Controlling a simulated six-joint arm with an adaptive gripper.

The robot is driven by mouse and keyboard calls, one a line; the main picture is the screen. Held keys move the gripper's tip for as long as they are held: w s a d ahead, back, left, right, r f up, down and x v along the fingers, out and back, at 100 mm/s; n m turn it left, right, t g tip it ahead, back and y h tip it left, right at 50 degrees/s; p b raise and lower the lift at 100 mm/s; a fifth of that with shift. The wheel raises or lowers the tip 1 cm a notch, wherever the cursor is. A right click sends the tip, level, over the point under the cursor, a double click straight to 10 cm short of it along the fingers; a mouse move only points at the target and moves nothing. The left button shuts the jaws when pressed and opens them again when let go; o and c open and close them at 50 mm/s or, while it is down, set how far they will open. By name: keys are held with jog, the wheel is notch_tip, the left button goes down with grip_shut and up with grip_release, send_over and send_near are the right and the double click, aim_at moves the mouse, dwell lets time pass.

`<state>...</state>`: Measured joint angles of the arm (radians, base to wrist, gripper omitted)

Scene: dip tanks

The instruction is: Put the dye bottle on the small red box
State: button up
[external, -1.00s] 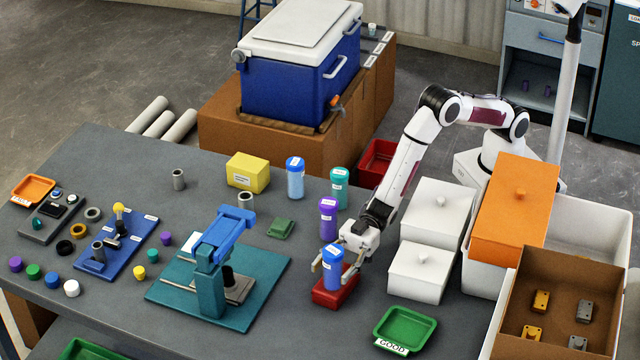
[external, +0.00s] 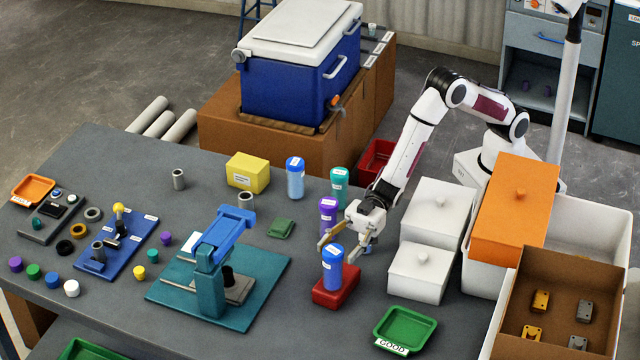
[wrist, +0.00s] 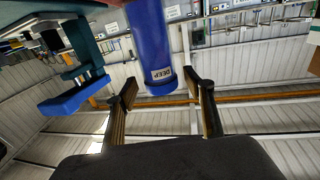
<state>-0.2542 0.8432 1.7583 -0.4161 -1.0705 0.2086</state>
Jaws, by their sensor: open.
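A dark blue dye bottle (external: 333,270) stands upright on the small red box (external: 336,291) near the front edge of the table. In the wrist view, the blue bottle (wrist: 152,45) carries a label that reads DEEP. My gripper (external: 342,244) is open and empty, just behind and above the bottle, with its fingers spread. In the wrist view, the bottle lies beyond the open fingertips (wrist: 162,88), and no finger appears to touch it. The red box is not clearly visible in the wrist view.
Purple (external: 328,215), teal (external: 339,184) and light blue (external: 295,180) bottles stand behind. White boxes (external: 418,272) are close on the right, a green tray (external: 405,328) is at front right, and a teal press with a blue arm (external: 212,275) is on the left.

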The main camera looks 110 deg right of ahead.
jog(key=shift+r, duration=1.25)
jog(key=s+d+r+m+h, duration=0.2)
jog(key=s+d+r+h, duration=0.25)
jog(key=d+r, duration=0.6)
jog(key=s+d+r+m+g+h, duration=0.2)
jog(key=s+d+g+h, duration=0.15)
jog(key=s+d, duration=0.65)
jog(key=s+d+f+m+g, duration=0.1)
jog(key=s+d+f+g, duration=0.1)
jog(key=s, duration=1)
jog(key=s+d+f+m+g+h, duration=0.1)
jog(key=s+d+f, duration=0.1)
jog(key=s, duration=0.9)
jog(key=s+d+f+m+g+h, duration=0.1)
jog(key=s+d, duration=0.3)
jog(key=s, duration=0.8)
jog(key=shift+s+f+g, duration=0.35)
jog(key=shift+f+g, duration=0.05)
jog(key=shift+g, duration=0.45)
